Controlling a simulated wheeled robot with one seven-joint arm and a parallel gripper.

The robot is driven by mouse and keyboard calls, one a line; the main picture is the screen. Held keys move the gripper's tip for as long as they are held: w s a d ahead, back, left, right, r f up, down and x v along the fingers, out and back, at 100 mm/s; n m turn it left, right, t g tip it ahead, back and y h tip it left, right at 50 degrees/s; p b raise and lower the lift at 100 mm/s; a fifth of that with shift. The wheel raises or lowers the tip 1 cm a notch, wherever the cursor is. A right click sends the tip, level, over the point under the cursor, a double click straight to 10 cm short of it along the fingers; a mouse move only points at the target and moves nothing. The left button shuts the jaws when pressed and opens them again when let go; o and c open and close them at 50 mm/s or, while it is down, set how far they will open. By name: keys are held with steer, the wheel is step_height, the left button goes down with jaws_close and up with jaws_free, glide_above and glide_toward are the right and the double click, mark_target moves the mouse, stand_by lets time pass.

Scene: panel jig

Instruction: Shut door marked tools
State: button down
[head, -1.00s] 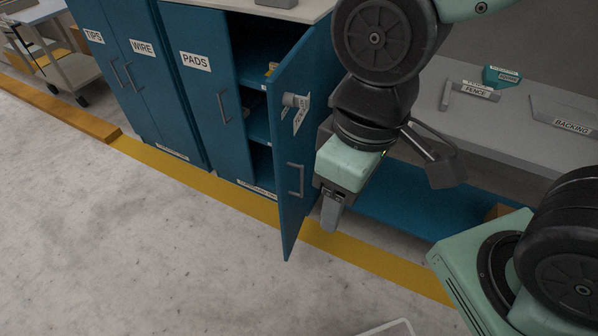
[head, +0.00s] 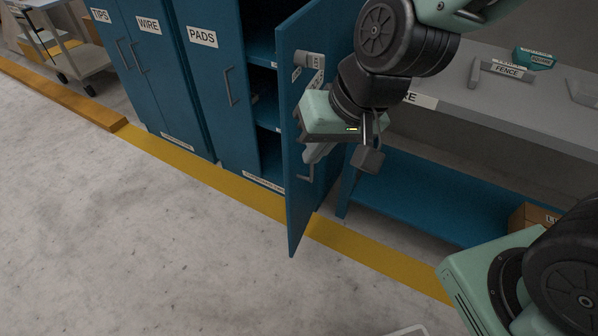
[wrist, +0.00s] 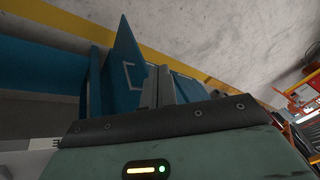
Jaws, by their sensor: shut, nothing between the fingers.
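The open door (head: 295,205) is a blue panel standing ajar from the cabinet beside the PADS door (head: 212,75). My gripper (head: 314,153) is shut and empty, in front of the door's outer face near the handle. In the wrist view the fingers (wrist: 160,88) overlap the blue door (wrist: 124,45); I cannot tell whether they touch it.
Shelves (head: 267,112) show inside the open cabinet. The TIPS and WIRE doors (head: 148,65) are shut at left. A grey bench (head: 450,100) with a FENCE block (head: 507,70) stands at right, above a blue lower shelf (head: 420,195).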

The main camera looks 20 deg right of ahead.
steer(key=w+d+f+m+t+h+b, duration=0.2)
steer(key=w+d+f+m+t+b, duration=0.2)
steer(key=w+d+f+m+b, duration=0.5)
steer(key=n+b, duration=0.2)
steer(key=n, duration=0.1)
glide_toward(292, 156)
steer(key=s+x, duration=0.1)
steer(key=x, duration=0.3)
steer(key=shift+w+d+f+m+p, duration=0.1)
steer(key=shift+w+f+m+p, duration=0.25)
steer(key=shift+w, duration=0.4)
